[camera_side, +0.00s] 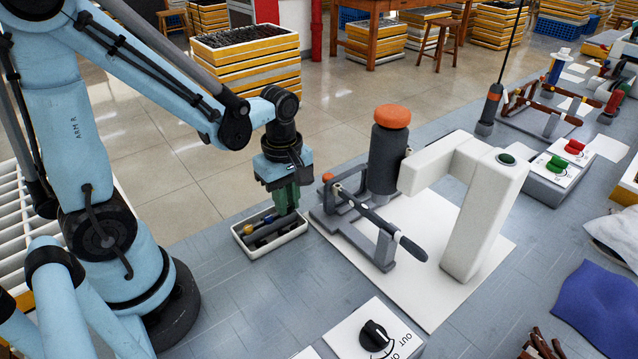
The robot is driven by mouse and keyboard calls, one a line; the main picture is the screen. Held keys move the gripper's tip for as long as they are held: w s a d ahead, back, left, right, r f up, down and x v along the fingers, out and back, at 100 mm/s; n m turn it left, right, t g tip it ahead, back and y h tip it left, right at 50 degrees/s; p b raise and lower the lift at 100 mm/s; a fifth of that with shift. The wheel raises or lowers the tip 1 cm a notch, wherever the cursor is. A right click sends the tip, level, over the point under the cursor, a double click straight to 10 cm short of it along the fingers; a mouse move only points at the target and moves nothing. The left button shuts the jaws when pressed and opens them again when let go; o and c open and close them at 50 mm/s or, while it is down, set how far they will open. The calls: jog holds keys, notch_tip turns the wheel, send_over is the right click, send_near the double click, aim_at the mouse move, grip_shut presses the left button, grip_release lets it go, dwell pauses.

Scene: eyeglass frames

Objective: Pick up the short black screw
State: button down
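My gripper (286,198) points down with its green fingers over the right part of a small white tray (262,254). The fingertips are at or just above the tray's contents. I cannot tell whether they touch anything or how far apart they are. In the tray lie dark rod-like pieces (270,232), with a small yellow piece (248,229) at the left and a small blue piece (268,219) near the back. The dark pieces are too small to tell which is the short black screw, and the fingers hide part of the tray.
Right of the tray stands a press-like device with a dark cylinder (386,160), an orange cap (392,116) and a white arm (478,210). Its grey base and handle (388,229) are close to the tray. A black knob panel (374,338) sits in front. The bench between is clear.

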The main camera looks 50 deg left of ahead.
jog(key=shift+r, duration=0.1)
jog(key=shift+r, duration=1.9)
